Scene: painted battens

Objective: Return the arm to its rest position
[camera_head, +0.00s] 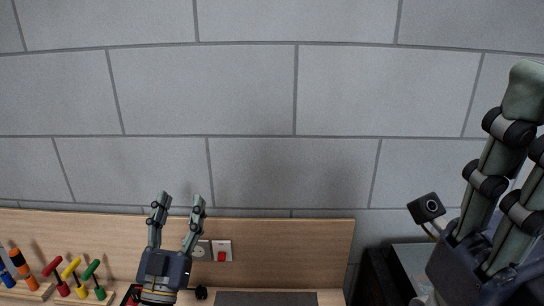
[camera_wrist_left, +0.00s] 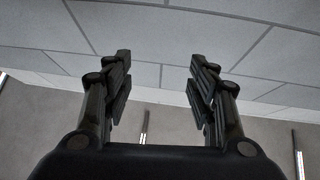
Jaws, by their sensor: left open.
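My left gripper (camera_head: 181,198) points up in front of the wooden back panel in the head view. Its two fingers stand apart with nothing between them. In the left wrist view its fingers (camera_wrist_left: 160,75) also stand apart, with only tiled surface and plain wall beyond. My right gripper (camera_head: 531,115) is large and close at the right edge of the head view, pointing up. One of its fingertips is cut off by the frame, so its opening is unclear.
A wooden panel (camera_head: 300,250) stands along the block wall (camera_head: 370,90). It carries a round fitting and a red switch (camera_head: 222,251). Several colour-handled tools (camera_head: 78,277) stand in a rack at lower left. A dark mat (camera_head: 266,299) shows at the bottom. The space above my left gripper is clear.

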